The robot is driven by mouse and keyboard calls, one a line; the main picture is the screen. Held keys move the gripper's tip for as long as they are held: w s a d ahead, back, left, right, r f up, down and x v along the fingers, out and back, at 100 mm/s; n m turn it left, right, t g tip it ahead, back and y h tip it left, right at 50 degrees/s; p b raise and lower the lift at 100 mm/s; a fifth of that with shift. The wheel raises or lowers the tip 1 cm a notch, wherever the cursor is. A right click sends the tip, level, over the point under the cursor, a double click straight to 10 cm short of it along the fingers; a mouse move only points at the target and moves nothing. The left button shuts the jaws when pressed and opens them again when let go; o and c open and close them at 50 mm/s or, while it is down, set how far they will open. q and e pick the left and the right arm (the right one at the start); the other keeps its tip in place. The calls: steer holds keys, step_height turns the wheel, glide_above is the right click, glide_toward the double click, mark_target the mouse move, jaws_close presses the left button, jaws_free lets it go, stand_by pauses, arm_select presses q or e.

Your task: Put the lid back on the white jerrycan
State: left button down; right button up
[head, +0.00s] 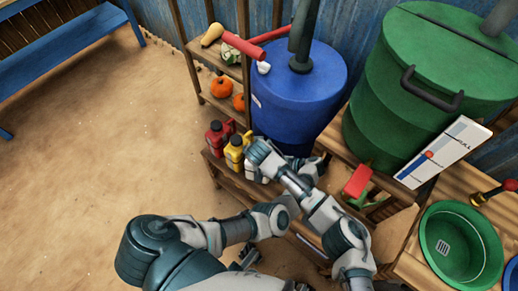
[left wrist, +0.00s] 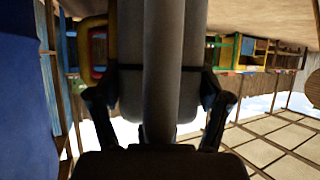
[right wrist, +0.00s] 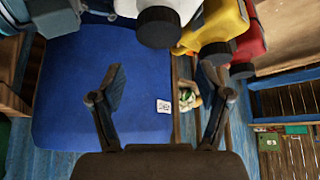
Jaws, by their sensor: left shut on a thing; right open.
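The white jerrycan (head: 251,172) stands on the low shelf, mostly hidden behind my arms in the head view. In the right wrist view the white jerrycan (right wrist: 188,10) shows a dark round cap (right wrist: 157,27) at its top; I cannot tell whether this is the lid seated on it. No loose lid is visible. My left gripper (left wrist: 157,95) is shut around a greyish body with a handle-like bar, apparently this jerrycan. My right gripper (right wrist: 168,85) is open and empty beside the jerrycan tops, facing the blue barrel (right wrist: 75,90).
A yellow jerrycan (head: 234,150) and a red jerrycan (head: 215,136) stand to the left of the white one. The blue barrel is close behind. A green barrel (head: 400,120), a green basin (head: 438,262) and a red-and-green object (head: 358,181) are on the right. Sandy ground at left is open.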

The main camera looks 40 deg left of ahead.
arm_select(q)
steer(key=shift+r, duration=0.1)
arm_select(e)
steer(key=o, duration=0.4)
steer(key=shift+o, duration=0.2)
steer(key=v, duration=1.2)
steer(key=shift+a+f, duration=0.1)
arm_select(q)
jaws_free()
